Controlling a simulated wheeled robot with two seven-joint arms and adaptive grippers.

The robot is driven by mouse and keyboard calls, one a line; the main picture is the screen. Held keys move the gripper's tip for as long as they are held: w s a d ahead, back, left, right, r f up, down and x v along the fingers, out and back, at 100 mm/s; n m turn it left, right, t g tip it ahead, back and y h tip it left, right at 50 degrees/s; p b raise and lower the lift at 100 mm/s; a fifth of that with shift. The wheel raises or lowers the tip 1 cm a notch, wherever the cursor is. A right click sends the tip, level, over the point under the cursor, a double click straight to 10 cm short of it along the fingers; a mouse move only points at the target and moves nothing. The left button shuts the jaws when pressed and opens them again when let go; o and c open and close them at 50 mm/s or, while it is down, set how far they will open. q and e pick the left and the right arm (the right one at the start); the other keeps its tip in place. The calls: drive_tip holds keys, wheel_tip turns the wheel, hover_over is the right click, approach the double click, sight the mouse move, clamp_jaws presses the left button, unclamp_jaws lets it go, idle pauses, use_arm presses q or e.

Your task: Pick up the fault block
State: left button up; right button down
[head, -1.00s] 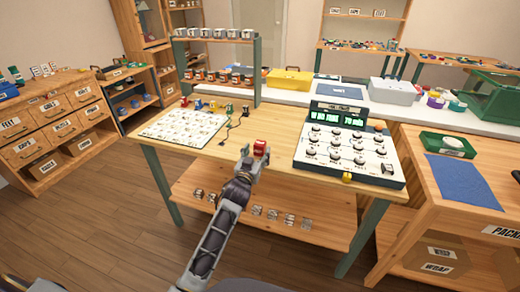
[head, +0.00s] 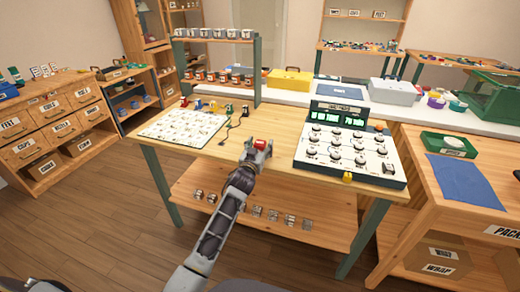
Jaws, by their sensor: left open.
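A small red block (head: 260,143), which I take to be the fault block, is at the front middle of the wooden table (head: 262,187), left of the dial panel. My left gripper (head: 258,153) reaches it from the front. Its open fingers are at the block and hide its lower part. I cannot tell whether they touch it. My right gripper is not in view.
The dial panel (head: 350,150) with a lit display stands to the right, a small yellow block (head: 347,177) at its front edge. A white printed sheet (head: 183,127) lies to the left, with several small coloured pieces behind it. A shelf rack (head: 215,62) rises at the back.

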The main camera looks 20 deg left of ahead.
sight(260, 143)
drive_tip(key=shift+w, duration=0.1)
use_arm(q)
drive_tip(key=c, duration=1.1)
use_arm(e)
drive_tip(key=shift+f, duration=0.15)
use_arm(q)
drive_tip(key=shift+r, duration=0.1)
